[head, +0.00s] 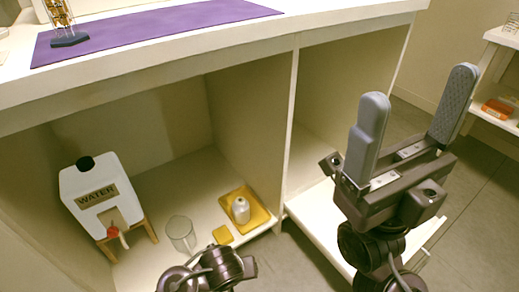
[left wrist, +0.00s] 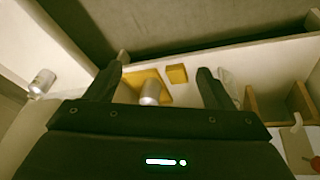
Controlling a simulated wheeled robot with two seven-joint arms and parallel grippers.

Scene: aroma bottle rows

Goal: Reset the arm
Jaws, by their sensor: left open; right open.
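My right gripper (head: 417,82) is raised at the right of the head view, in front of the cabinet. Its two grey fingers are wide apart with nothing between them. My left gripper (left wrist: 158,73) shows in the left wrist view with its dark fingers apart. Between its fingers a whitish bottle (left wrist: 150,93) is in view on a yellow tray (left wrist: 131,77), and I cannot tell how far off it is. In the head view, dark links of my left arm show at the bottom centre, and the left fingers are not clear there.
The cabinet's lower shelf holds the bottle (head: 240,209) on its tray (head: 259,217), a small yellow block (head: 222,235), a clear glass (head: 181,234) and a water container (head: 88,185) on a wooden stand. A purple mat (head: 160,27) lies on the countertop. A divider (head: 291,120) splits the cabinet.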

